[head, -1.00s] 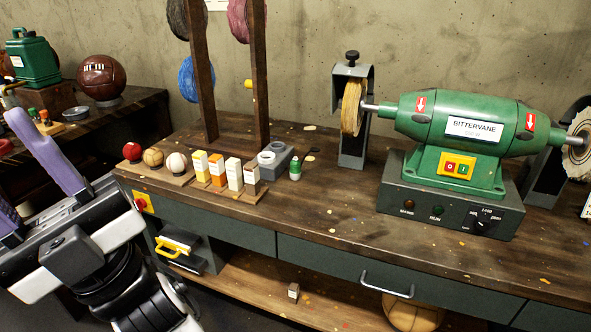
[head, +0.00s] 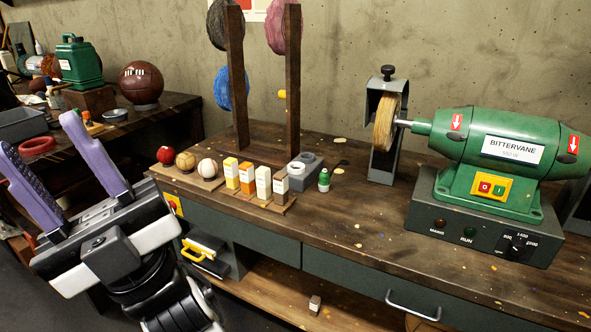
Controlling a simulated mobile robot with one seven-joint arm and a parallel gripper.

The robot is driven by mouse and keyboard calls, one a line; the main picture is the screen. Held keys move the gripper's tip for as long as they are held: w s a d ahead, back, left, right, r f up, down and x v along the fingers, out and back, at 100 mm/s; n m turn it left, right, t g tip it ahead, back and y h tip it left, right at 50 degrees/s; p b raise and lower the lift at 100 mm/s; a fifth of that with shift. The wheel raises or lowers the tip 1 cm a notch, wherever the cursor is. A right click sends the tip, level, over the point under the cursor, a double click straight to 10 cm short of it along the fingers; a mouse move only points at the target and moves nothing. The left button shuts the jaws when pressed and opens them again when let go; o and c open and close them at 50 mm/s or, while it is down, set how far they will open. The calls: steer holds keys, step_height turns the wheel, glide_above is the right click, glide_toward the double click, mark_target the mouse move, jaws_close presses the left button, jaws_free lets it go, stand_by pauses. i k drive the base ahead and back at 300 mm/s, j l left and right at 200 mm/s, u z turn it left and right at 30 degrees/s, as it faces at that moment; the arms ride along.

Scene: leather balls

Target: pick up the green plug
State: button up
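A small green piece with a white part (head: 324,180) stands upright on the workbench, right of a grey block with round openings (head: 304,170). Small orange and green pegs (head: 88,119) stand on a little board on the left table. They are too small to make out well, and I cannot tell for certain which green piece is the plug. My gripper (head: 38,134) is at the left, its two purple fingers wide apart and pointing up in the picture. Nothing is between them. It is apart from both green pieces.
On the workbench (head: 365,240) stand a green grinder (head: 500,160), balls on a board (head: 186,160), several small boxes (head: 247,178) and a wooden spool rack (head: 292,80). The left table holds a green can (head: 80,62), a brown ball (head: 141,83) and a red ring (head: 37,146).

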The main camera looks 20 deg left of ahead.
mark_target(324, 183)
steer(key=i+j+u, duration=0.45)
steer(key=j, duration=0.25)
steer(key=i+j+u, duration=0.5)
steer(key=i, duration=0.05)
